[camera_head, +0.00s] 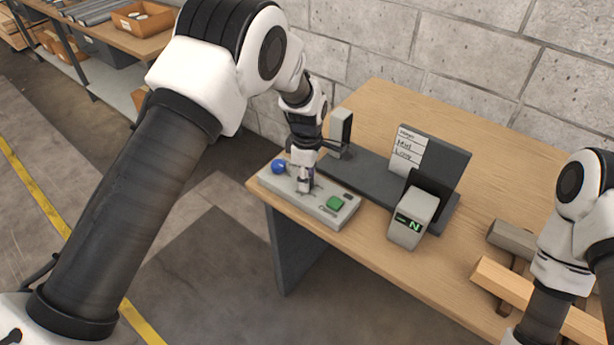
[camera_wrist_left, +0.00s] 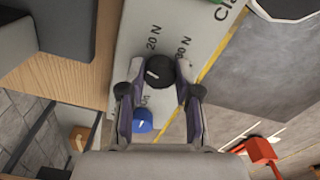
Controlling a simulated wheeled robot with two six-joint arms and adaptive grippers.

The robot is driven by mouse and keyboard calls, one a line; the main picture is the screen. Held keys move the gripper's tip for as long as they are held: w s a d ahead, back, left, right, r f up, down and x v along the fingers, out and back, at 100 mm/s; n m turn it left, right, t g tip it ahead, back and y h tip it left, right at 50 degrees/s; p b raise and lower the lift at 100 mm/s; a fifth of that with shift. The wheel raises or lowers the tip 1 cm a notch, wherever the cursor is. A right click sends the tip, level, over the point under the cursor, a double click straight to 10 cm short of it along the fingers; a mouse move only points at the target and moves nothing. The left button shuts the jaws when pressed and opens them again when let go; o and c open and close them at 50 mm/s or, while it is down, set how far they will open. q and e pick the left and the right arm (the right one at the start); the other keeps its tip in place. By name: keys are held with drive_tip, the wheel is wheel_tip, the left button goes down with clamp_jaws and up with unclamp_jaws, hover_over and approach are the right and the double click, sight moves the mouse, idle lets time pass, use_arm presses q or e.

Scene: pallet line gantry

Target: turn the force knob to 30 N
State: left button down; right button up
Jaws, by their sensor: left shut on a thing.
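The force knob (camera_wrist_left: 158,72) is black with a short white mark, on the pale control panel (camera_head: 321,214). A third label beside the blue knob (camera_wrist_left: 143,120) is partly hidden. My left gripper (camera_head: 305,187) points down at the panel, its fingers (camera_wrist_left: 159,90) shut on the force knob from both sides. In the head view the gripper hides the knob. My right gripper is out of view below my right arm.
The blue knob (camera_head: 279,166) and a green button (camera_head: 335,203) flank the gripper on the panel. A display box (camera_head: 411,220) shows a green "N"; its digits are unreadable. A dark fixture with a label card (camera_head: 409,152) stands behind. Wooden blocks (camera_head: 530,290) lie at the right.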

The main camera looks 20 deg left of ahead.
use_arm(q)
drive_tip(key=m+p, duration=0.2)
drive_tip(key=m, duration=0.2)
drive_tip(key=shift+s, duration=0.1)
drive_tip(key=m+p, duration=0.1)
drive_tip(key=m, duration=0.4)
drive_tip(key=shift+p, duration=0.3)
drive_tip(key=m+p, duration=0.1)
drive_tip(key=m, duration=0.4)
drive_tip(key=shift+f+m, duration=0.1)
drive_tip(key=shift+m, duration=0.3)
drive_tip(key=m+p, duration=0.1)
drive_tip(key=m, duration=0.4)
drive_tip(key=shift+m, duration=0.3)
drive_tip(key=shift+s+f, duration=0.1)
drive_tip(key=c, duration=0.8)
unclamp_jaws()
